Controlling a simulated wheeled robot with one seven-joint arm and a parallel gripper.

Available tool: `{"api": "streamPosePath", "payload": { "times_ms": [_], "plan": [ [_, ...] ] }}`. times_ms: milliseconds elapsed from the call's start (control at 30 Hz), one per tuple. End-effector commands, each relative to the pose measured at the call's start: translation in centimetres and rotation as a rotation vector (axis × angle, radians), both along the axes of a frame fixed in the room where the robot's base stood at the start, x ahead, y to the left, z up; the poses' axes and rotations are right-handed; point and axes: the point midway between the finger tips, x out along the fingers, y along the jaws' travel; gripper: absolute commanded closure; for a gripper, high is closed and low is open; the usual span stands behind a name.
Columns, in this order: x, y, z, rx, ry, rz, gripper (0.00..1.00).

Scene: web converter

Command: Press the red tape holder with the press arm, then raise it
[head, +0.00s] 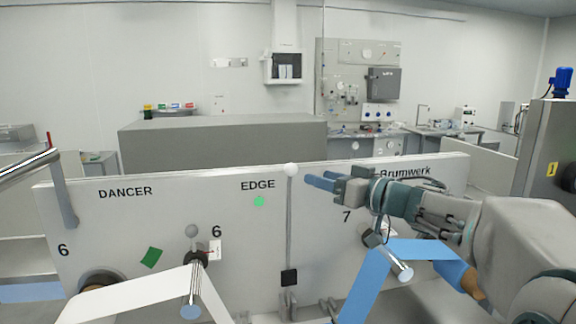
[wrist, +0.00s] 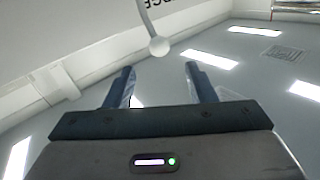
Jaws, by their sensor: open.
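The white panel (head: 250,225) runs across the front. A lever with a grey ball (head: 191,230) stands left of the rod. A white web (head: 140,298) runs at lower left, a blue web (head: 368,283) below my arm. The air above the panel is free.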

Motion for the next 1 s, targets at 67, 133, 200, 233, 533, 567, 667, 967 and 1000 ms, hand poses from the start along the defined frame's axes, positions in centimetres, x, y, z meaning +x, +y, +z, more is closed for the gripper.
{"api": "streamPosePath", "payload": {
  "times_ms": [67, 133, 200, 233, 533, 567, 667, 967, 1000],
  "plan": [
    [1.1, 1.3, 0.1, 0.001, 0.003, 0.002, 0.5],
    [2.1, 2.5, 0.1, 0.001, 0.002, 0.002, 0.5],
    [3.0, 3.7, 0.2, 0.001, 0.002, 0.002, 0.5],
    [3.5, 4.1, 0.1, 0.001, 0.002, 0.001, 0.5],
    [6.8, 8.0, 0.1, 0.001, 0.0, -0.002, 0.5],
    [7.0, 8.2, 0.1, 0.0, 0.0, -0.003, 0.5],
    [7.4, 8.7, 0.0, 0.001, 0.001, -0.005, 0.5],
    [7.6, 8.9, 0.0, 0.001, -0.001, -0.004, 0.5],
    [7.6, 8.9, 0.0, 0.001, -0.001, -0.004, 0.5]
  ]
}}
